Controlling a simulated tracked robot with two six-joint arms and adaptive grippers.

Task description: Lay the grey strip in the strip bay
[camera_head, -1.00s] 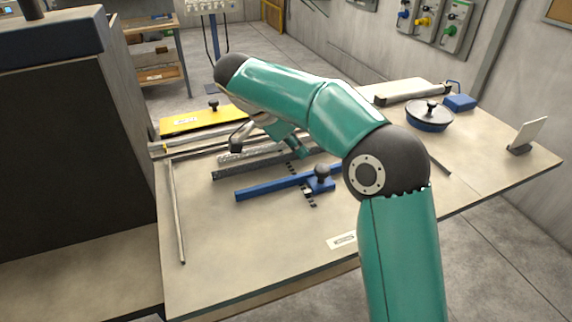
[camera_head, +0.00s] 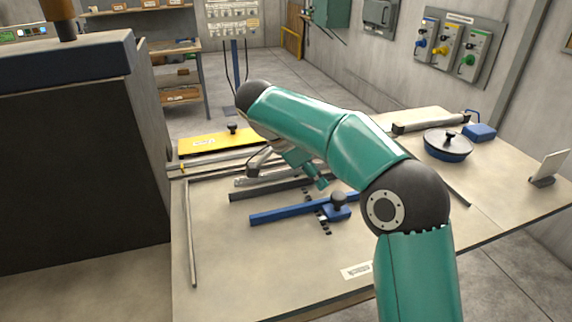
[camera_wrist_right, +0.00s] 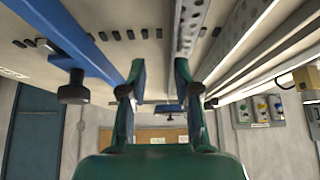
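A dark grey strip (camera_head: 265,190) lies flat on the table (camera_head: 235,265) in the head view, between a perforated light metal strip (camera_head: 250,181) and a blue bar (camera_head: 280,214). I cannot tell for sure which slot is the strip bay. My right gripper points down at the dark strip's right end in the head view, partly hidden by my arm. My left gripper is not in view.
A yellow plate (camera_head: 215,143) lies behind, a thin rod (camera_head: 190,235) at left. A round blue-black pot (camera_head: 448,146) and a small stand (camera_head: 547,168) are at right.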

